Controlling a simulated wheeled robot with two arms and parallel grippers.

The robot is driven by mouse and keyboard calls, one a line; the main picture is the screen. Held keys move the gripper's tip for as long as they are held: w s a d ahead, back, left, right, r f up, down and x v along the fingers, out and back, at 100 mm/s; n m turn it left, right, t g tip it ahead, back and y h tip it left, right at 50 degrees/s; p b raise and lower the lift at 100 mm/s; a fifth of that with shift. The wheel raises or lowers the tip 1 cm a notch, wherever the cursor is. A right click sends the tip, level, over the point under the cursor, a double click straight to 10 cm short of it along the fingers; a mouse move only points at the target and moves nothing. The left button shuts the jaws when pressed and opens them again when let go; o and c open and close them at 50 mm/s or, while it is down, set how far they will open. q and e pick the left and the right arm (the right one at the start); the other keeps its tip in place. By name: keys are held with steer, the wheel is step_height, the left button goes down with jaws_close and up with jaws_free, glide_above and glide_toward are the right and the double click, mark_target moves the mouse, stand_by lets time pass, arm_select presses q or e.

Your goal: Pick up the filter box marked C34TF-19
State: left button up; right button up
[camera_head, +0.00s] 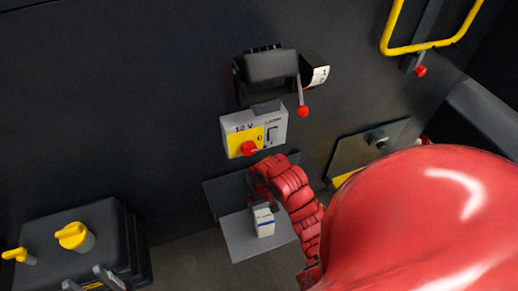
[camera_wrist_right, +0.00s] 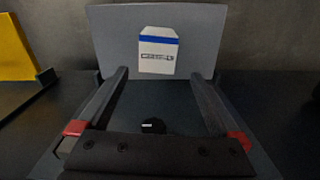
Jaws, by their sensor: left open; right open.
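The filter box (camera_head: 264,222) is small and white with a blue band. In the head view it stands on a light grey tray (camera_head: 240,238). In the right wrist view the box (camera_wrist_right: 158,50) shows its blue stripe and a printed mark too blurred to read surely. My right gripper (camera_wrist_right: 159,72) is open; its two dark fingers point towards the box, which appears centred between the fingertips, not clasped. I cannot tell the exact gap. My right gripper is not clearly seen in the head view.
A red ribbed part (camera_head: 296,196) comes close beside the box, and a large red rounded surface (camera_head: 425,215) covers the lower right. A 12 V switch panel (camera_head: 254,128) with a red knob is above. A black case (camera_head: 105,226) with yellow caps stands lower left.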

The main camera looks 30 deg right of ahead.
steer(key=f+b, duration=0.2)
steer(key=f, duration=0.1)
steer(key=f+b, duration=0.5)
steer(key=f, duration=0.2)
steer(key=shift+s, duration=0.25)
step_height(320, 180, down, 2)
steer(key=shift+f+p, duration=0.25)
steer(key=shift+p, duration=0.05)
step_height(320, 180, down, 3)
steer(key=shift+d+p, duration=0.1)
steer(key=shift+p, duration=0.35)
steer(key=shift+f, duration=0.55)
steer(key=shift+c, duration=0.3)
jaws_close()
